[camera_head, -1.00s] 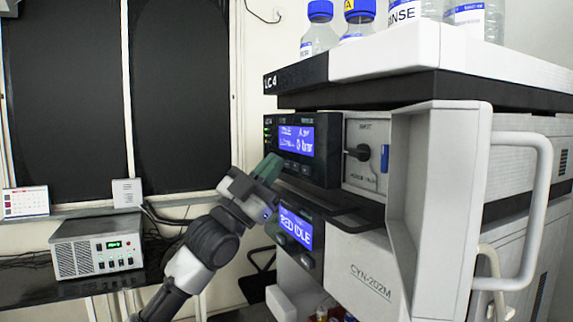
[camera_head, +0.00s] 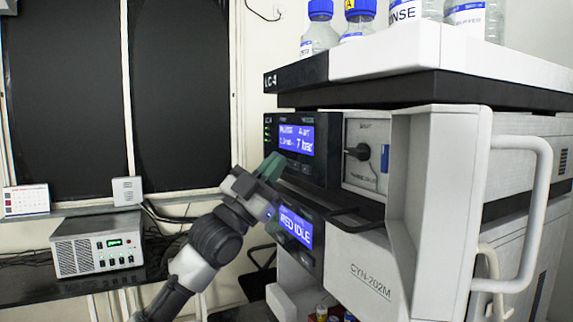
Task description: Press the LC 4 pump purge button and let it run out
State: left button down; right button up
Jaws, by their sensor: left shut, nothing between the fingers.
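The LC 4 stack stands at the right, with its "LC-4" label (camera_head: 284,80) on the dark top edge. The pump module (camera_head: 323,172) has a lit blue display (camera_head: 296,140) that shows a purge line and "7 bar". Green lights show at its left edge. My left gripper (camera_head: 272,165) is shut and empty, with its greenish fingertips at the lower left of the pump's front panel. The fingers hide the buttons there, so I cannot tell if they touch one. The lower module's display (camera_head: 295,228) reads "RED IDLE". My right gripper is not in view.
Blue-capped bottles (camera_head: 320,35) stand on top of the stack. A white side panel with a handle (camera_head: 535,215) juts out at the right. A grey power box (camera_head: 97,243) sits on a dark bench at the left.

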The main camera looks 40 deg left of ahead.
pick_arm(q)
jog(key=shift+s+a+b, duration=0.35)
jog(key=shift+s+b, duration=0.1)
jog(key=shift+s, duration=0.2)
jog(key=s+b, duration=0.1)
jog(key=s+a+b, duration=0.1)
jog(key=s+b, duration=0.1)
jog(key=s+a+b, duration=0.1)
jog(key=shift+s+a, duration=0.1)
jog(key=shift+s, duration=0.15)
dwell(0.9)
